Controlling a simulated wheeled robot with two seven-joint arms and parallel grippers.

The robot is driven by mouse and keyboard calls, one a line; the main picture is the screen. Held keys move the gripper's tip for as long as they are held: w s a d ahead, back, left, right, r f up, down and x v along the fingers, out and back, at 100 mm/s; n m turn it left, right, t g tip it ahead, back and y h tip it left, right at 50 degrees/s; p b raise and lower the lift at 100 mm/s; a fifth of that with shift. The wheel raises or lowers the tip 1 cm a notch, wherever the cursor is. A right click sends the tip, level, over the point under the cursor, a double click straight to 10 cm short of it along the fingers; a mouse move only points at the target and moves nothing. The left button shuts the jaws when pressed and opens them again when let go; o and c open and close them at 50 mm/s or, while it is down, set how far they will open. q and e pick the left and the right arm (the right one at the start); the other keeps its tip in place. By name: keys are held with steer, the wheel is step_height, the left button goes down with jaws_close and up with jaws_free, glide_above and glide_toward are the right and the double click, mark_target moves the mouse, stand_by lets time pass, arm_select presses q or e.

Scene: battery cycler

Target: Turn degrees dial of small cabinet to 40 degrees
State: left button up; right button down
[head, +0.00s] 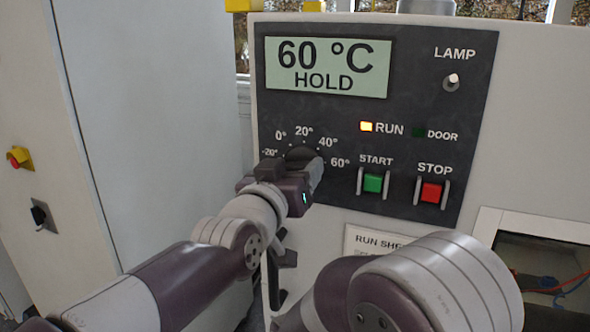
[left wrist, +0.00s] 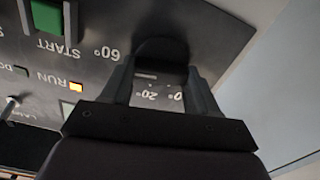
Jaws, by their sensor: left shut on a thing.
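The black degrees dial (head: 301,153) sits on the dark control panel under the display, ringed by marks from -20° to 60°. The display (head: 328,67) reads 60 °C HOLD. My left gripper (head: 308,168) is at the dial and shut on it, hiding most of it in the head view. The left wrist view, upside down, shows the dark knob (left wrist: 160,50) between the two fingers (left wrist: 164,78), with the 60° and 20° marks nearby. The dial's pointer cannot be made out. My right gripper is out of view; an arm link of mine fills the bottom right.
The green START button (head: 373,183) and red STOP button (head: 431,192) stand between guards right of the dial. The RUN light (head: 366,127) glows amber; the DOOR light (head: 418,132) is dark. A LAMP switch (head: 452,82) is at upper right. A tall pale cabinet (head: 150,100) stands left.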

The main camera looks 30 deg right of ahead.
arm_select(q)
steer(key=shift+w+a+n+b, duration=0.1)
steer(key=shift+n+b, duration=2.35)
steer(key=shift+n, duration=1.35)
steer(key=o, duration=1.1)
steer(key=shift+c, duration=0.2)
